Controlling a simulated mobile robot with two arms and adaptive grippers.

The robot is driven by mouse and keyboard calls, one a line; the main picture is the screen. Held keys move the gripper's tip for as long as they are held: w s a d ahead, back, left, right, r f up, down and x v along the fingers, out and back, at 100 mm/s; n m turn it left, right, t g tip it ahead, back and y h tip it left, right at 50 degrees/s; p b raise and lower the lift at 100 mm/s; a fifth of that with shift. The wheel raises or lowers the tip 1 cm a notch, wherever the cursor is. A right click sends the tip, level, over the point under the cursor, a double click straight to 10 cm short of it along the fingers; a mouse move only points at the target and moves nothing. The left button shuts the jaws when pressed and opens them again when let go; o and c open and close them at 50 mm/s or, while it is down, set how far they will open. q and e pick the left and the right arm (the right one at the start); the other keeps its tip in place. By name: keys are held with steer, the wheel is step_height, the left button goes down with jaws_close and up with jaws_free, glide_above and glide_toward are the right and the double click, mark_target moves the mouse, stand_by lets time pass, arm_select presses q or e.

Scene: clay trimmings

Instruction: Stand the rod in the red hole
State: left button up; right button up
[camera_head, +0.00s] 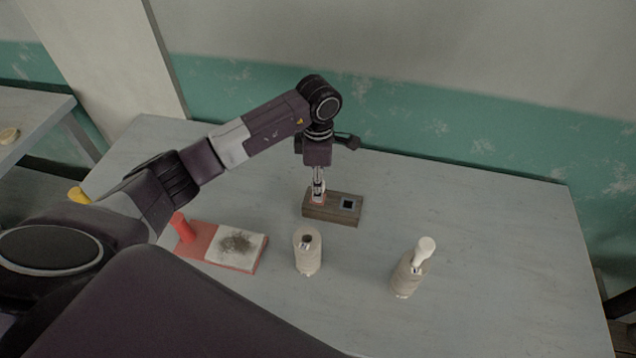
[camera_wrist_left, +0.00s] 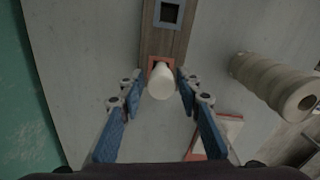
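A wooden block (camera_head: 331,213) stands toward the back middle of the table, with a red-rimmed hole (camera_wrist_left: 153,62) and a blue-grey-rimmed hole (camera_head: 349,204). The pale rod (camera_wrist_left: 161,83) stands end-on to the left wrist camera at the red-rimmed hole; its lower end is hidden, and it seems upright in it. My left gripper (camera_head: 318,187) points down over this hole. In the left wrist view its fingers (camera_wrist_left: 160,77) are spread on both sides of the rod, with small gaps showing. My right gripper is in neither view.
A ribbed beige spool-like piece (camera_head: 307,252) stands in front of the block. A similar one (camera_head: 406,275) with a white knobbed piece in its top stands to the right. A red board (camera_head: 197,238) with a pale pad and dark trimmings lies left. The table's right side is clear.

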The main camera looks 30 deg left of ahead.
arm_select(q)
steer(key=shift+o, duration=0.4)
steer(key=shift+r, duration=0.1)
steer(key=shift+r, duration=0.2)
step_height(320, 180, up, 12)
steer(key=b, duration=0.3)
